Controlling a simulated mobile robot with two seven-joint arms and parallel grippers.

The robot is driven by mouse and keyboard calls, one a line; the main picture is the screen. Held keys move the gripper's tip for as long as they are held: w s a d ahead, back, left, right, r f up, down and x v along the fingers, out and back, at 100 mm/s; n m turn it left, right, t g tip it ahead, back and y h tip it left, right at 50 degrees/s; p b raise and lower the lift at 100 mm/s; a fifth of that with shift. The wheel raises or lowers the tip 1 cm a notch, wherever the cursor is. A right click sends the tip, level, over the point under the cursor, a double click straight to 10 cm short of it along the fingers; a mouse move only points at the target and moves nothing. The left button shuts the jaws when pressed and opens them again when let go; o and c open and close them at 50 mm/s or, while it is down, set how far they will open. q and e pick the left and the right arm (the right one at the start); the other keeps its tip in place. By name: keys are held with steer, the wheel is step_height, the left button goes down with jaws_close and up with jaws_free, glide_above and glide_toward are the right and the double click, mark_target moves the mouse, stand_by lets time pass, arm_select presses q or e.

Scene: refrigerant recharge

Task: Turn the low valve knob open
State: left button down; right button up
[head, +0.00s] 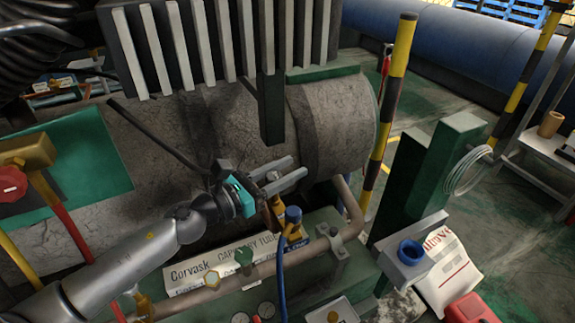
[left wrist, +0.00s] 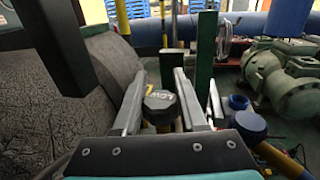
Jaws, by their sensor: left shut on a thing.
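The low valve knob (left wrist: 160,104) is a dark faceted cap with pale "LOW" lettering and a yellow mark, seen in the left wrist view. It sits between the two grey fingers of my left gripper (left wrist: 160,108), which is shut on it. In the head view my left gripper (head: 283,176) reaches in from the left, its fingers around the top of a brass valve body (head: 276,207). The fingers mostly hide the knob there. My right gripper is in neither view.
A blue fitting (head: 293,214) with a blue hose (head: 282,270) stands just right of the valve. A copper-coloured pipe (head: 262,270) runs in front. A large grey cylinder (head: 330,120) lies behind. A green post (head: 425,180) and blue cup (head: 411,251) stand to the right.

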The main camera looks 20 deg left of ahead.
arm_select(q)
steer(key=shift+c, duration=2.2)
jaws_free()
steer(key=shift+s, duration=0.1)
steer(key=shift+s+a+f, duration=0.1)
steer(key=shift+s+a, duration=0.25)
steer(key=shift+s, duration=0.25)
steer(key=v, duration=1.3)
steer(key=shift+s+a+b, duration=0.2)
steer(key=shift+s+b, duration=0.1)
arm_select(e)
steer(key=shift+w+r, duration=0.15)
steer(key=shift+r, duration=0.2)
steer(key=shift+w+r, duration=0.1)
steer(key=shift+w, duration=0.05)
